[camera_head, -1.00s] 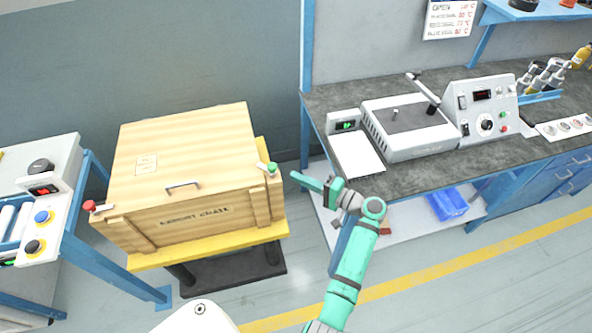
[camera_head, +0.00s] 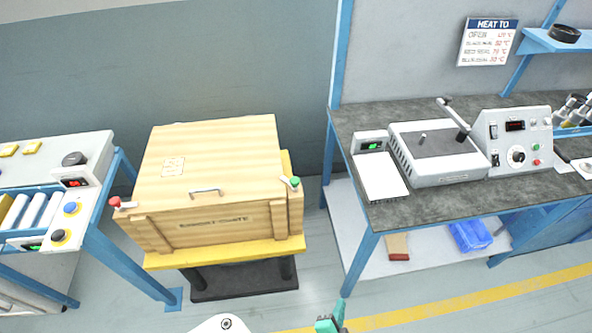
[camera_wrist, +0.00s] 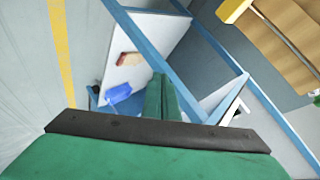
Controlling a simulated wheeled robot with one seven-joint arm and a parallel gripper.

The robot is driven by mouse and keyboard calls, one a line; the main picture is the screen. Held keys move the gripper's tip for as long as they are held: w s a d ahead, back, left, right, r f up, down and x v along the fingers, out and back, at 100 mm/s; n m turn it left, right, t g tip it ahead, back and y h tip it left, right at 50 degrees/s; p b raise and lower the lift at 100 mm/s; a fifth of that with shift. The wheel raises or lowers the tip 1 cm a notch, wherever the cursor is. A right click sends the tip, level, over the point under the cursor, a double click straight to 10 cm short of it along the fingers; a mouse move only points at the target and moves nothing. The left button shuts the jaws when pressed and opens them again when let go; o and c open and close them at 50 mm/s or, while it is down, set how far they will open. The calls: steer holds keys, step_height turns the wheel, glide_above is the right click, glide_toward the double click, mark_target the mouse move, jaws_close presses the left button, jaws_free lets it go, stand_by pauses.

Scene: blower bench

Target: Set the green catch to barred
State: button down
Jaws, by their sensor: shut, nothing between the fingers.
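The green catch (camera_head: 294,182) is a small green-tipped lever at the front right corner of the wooden export crate (camera_head: 217,157). In the wrist view, a bit of green that looks like the catch (camera_wrist: 316,100) shows at the right edge. My gripper (camera_wrist: 160,92) is shut and empty in the wrist view, pointing toward the bench's lower shelf, apart from the crate. I cannot read the catch's setting at this size.
A red catch (camera_head: 116,203) sits at the crate's front left corner. The crate rests on a yellow-topped stand (camera_head: 225,253). A button console (camera_head: 60,210) is at left. Floor is clear in front.

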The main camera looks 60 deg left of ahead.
steer(key=s+d+r+n+t+h, duration=0.2)
steer(key=s+d+r+t+h, duration=0.3)
steer(key=s+d+r, duration=0.8)
step_height(320, 180, up, 10)
steer(key=s+d+n+h, duration=0.1)
steer(key=s+d, duration=0.1)
steer(key=shift+s+d+n+t, duration=0.25)
steer(key=shift+d+n+t, duration=0.05)
steer(key=shift+d, duration=0.05)
steer(key=shift+r, duration=0.1)
